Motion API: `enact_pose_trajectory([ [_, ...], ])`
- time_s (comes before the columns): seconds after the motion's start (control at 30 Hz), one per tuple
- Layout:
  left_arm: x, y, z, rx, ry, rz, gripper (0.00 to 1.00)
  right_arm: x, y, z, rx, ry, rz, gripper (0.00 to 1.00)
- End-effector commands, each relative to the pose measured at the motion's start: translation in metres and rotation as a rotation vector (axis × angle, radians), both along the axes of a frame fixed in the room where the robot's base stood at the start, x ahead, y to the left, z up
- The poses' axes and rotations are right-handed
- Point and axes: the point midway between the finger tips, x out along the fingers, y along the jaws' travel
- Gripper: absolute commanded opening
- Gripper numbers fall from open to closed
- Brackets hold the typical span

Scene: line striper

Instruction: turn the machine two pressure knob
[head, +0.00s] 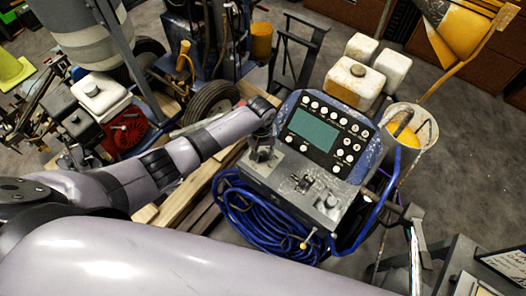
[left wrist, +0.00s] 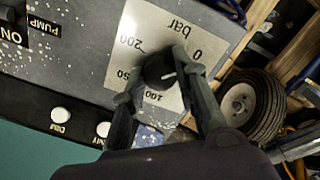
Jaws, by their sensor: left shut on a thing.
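The machine's control panel (head: 283,184) faces up, with a screen (head: 313,130) and several white buttons. In the left wrist view the black pressure knob (left wrist: 159,72) sits on a white dial plate (left wrist: 150,32) marked bar, with 0, 100 and 200 readable. A white line on the knob points right, toward one finger; the scale mark there is hidden. My left gripper (left wrist: 155,76) is shut on the knob, one finger on each side. In the head view the left gripper (head: 262,150) is at the panel's left part and covers the knob. My right gripper is not in view.
Beside the dial is a pump switch label (left wrist: 38,24). A lever (head: 305,183) and another knob (head: 331,201) are farther right on the panel. A coiled blue hose (head: 255,222) hangs below. A wheel (head: 211,103) and a paint bucket (head: 425,128) stand nearby.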

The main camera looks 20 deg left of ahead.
Motion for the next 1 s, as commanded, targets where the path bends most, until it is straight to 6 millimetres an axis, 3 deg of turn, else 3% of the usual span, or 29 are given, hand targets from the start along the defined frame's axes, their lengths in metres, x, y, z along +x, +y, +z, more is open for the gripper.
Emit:
enact_pose_trajectory([
  [0.1,0.001,0.001,0.001,0.001,-0.004,0.002,0.00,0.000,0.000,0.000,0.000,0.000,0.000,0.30],
  [0.13,0.001,0.001,0.001,0.001,-0.004,0.002,0.28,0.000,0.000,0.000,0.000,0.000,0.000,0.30],
  [0.43,0.001,0.000,0.000,0.000,-0.001,0.000,0.48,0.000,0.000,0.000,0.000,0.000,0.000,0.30],
  [0.77,0.000,0.000,0.002,-0.001,-0.001,-0.001,0.48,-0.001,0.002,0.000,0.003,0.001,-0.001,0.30],
  [1.0,0.001,0.001,0.032,-0.001,-0.004,-0.001,0.48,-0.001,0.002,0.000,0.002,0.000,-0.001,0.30],
])
